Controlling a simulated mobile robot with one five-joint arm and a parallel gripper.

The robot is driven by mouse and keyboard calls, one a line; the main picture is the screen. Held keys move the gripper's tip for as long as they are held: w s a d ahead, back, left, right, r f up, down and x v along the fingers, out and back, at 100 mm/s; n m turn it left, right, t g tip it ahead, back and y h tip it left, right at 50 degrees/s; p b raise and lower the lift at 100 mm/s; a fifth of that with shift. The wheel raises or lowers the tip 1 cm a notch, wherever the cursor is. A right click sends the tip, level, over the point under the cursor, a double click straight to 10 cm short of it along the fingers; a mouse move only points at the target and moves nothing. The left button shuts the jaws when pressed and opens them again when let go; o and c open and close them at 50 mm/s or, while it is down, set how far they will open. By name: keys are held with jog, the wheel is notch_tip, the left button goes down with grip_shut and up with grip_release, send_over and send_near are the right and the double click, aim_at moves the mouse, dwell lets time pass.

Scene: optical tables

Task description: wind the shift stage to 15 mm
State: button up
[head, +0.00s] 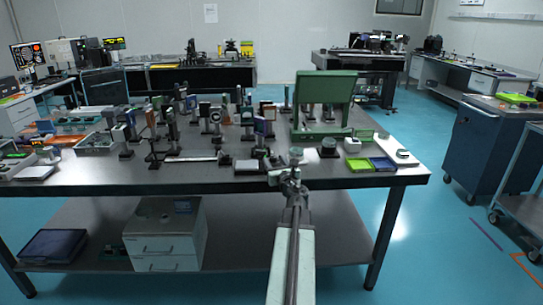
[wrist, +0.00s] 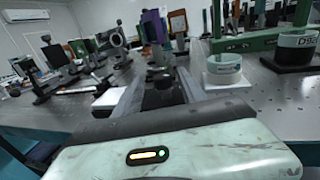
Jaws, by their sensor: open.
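My gripper (head: 291,174) is at the front edge of the optical table in the head view, pointing away from my body. In the wrist view its two grey jaws (wrist: 164,88) reach forward, spread apart. A dark block with a post (wrist: 160,75) shows in the gap between them, beyond or between the tips; I cannot tell if it touches. This may be the shift stage, but no scale or reading is legible.
The optical table (head: 200,178) is crowded with posts and optics on the left. A white ring-shaped piece (wrist: 222,70) lies right of the jaws. Green and blue trays (head: 358,163) lie at right. A blue cart (head: 490,150) stands farther right.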

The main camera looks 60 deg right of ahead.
aim_at(275, 157)
jog(key=x, duration=0.5)
jog(key=shift+w+d, duration=0.2)
jog(key=shift+d, duration=0.2)
grip_shut()
jog(key=shift+s, duration=0.1)
jog(key=shift+m+g+h, duration=0.3)
jog(key=m+g+h, duration=0.3)
jog(key=g, duration=0.1)
jog(key=shift+s+d, duration=0.2)
jog(key=shift+s, duration=0.05)
jog(key=shift+s+d+m+g+h, duration=0.15)
jog(key=shift+m+g+h, duration=0.25)
jog(key=shift+m+g, duration=0.45)
jog(key=shift+s+m+g+h, duration=0.25)
jog(key=shift+m+g+h, duration=0.25)
jog(key=shift+g, duration=0.6)
jog(key=shift+s+d+m+g+h, duration=0.15)
jog(key=shift+m+g+h, duration=0.15)
jog(key=shift+m+g, duration=0.55)
